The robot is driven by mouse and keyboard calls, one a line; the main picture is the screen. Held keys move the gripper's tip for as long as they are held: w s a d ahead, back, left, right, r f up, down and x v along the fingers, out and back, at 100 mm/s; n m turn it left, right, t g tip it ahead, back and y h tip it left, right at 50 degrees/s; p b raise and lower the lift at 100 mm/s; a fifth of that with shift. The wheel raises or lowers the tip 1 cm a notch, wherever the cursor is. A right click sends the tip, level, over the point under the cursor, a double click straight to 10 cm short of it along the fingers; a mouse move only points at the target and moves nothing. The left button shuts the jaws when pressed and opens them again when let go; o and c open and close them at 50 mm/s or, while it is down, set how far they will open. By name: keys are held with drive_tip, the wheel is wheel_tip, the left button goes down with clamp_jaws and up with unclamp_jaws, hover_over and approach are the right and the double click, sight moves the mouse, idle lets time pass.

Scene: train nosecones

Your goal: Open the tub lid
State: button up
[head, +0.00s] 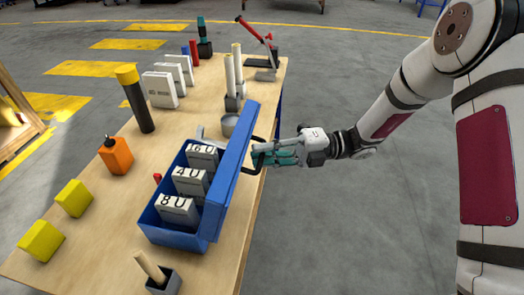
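The blue tub (166,232) stands on the wooden table near its right edge. Its blue lid (234,168) is raised and stands steeply tilted along the tub's right side, so the inside shows. Several grey-white blocks with dark lettering (177,209) sit in a row in the tub. My gripper (262,158) reaches in from the right and is beside the outer face of the lid, near its upper far part. A dark handle-like loop shows there, at the fingertips. I cannot tell whether the fingers are closed on it or only touch the lid.
An orange bottle (116,156), yellow blocks (73,198) and a black cylinder with yellow top (136,98) stand left of the tub. A small grey holder with a wooden stick (164,280) is in front. White upright cylinders (229,76) stand behind. The floor right of the table is clear.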

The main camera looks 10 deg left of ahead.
sight(230, 160)
drive_tip(key=shift+s+a, duration=0.1)
drive_tip(key=shift+a, duration=0.15)
clamp_jaws()
drive_tip(key=a+r, duration=0.1)
drive_tip(key=a+r+h+p, duration=0.1)
drive_tip(key=shift+s+a+r+m+t, duration=0.1)
drive_tip(key=shift+a+r+m+t, duration=0.05)
drive_tip(key=shift+a+m+t, duration=0.2)
unclamp_jaws()
